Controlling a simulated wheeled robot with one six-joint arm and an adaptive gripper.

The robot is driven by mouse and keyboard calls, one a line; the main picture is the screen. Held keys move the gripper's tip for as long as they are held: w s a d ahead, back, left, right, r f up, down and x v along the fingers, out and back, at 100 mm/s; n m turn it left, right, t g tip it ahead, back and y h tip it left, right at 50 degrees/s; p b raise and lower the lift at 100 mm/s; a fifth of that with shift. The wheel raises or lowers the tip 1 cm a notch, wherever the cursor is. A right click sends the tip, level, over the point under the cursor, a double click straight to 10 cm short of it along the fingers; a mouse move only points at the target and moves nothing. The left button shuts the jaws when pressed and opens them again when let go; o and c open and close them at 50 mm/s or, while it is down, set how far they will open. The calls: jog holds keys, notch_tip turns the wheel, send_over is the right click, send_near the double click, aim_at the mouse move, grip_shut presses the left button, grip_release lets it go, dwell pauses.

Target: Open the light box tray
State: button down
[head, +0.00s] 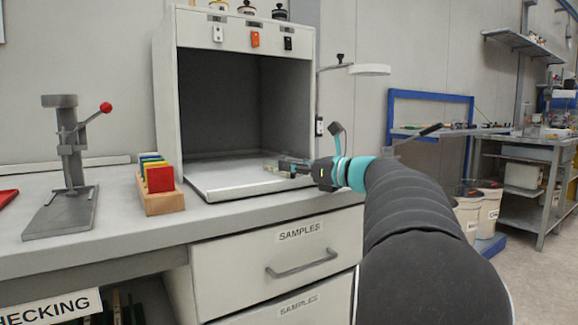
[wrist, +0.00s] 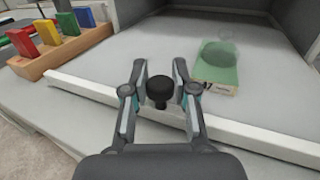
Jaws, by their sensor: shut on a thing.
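The light box (head: 164,110) is a tall grey cabinet with a dark, open front, standing on the bench. Its pale tray (head: 225,188) lies flat at the bottom and its front edge reaches out past the opening. In the wrist view, the tray's white front rim (wrist: 85,86) runs across the picture. A black round knob (wrist: 160,90) stands at this rim. My gripper (wrist: 160,72) has its two fingers on either side of the knob, shut on it. In the head view my gripper (head: 288,166) is at the tray's right side and hides the knob.
A green block (wrist: 217,76) with a label lies on the tray, just right of my fingers. A wooden rack (head: 162,203) of coloured plates stands left of the tray. A grey press (head: 70,150) with a red knob stands farther left. Drawers (head: 290,262) are below.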

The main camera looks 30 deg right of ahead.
jog(key=c, duration=0.9)
grip_release()
jog(key=v, duration=1.2)
